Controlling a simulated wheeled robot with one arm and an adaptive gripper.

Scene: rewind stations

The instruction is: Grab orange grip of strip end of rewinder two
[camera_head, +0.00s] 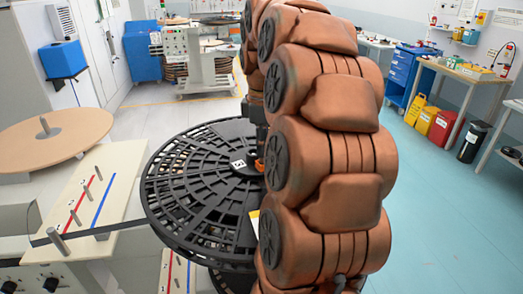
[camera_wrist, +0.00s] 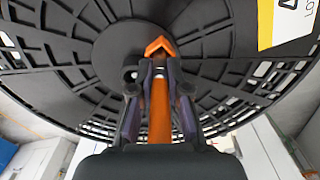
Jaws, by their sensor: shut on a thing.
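The orange grip (camera_wrist: 160,115) stands between the two dark fingers of my gripper (camera_wrist: 155,80) in the wrist view. Its angled orange top (camera_wrist: 160,47) pokes out past the fingertips, in front of the reel hub. My gripper is shut on the grip. In the head view a small piece of orange (camera_head: 259,166) shows near the middle of the black slotted reel (camera_head: 185,205). My arm hides most of the gripper there. Whether a strip is attached to the grip cannot be seen.
Left of the reel is a cream panel (camera_head: 125,165) with metal pins and red and blue lines. A dark strip (camera_head: 95,231) runs past it. A tan disc (camera_head: 40,140) lies further left. Bins (camera_head: 445,127) and a workbench stand at the right. The blue-green floor there is clear.

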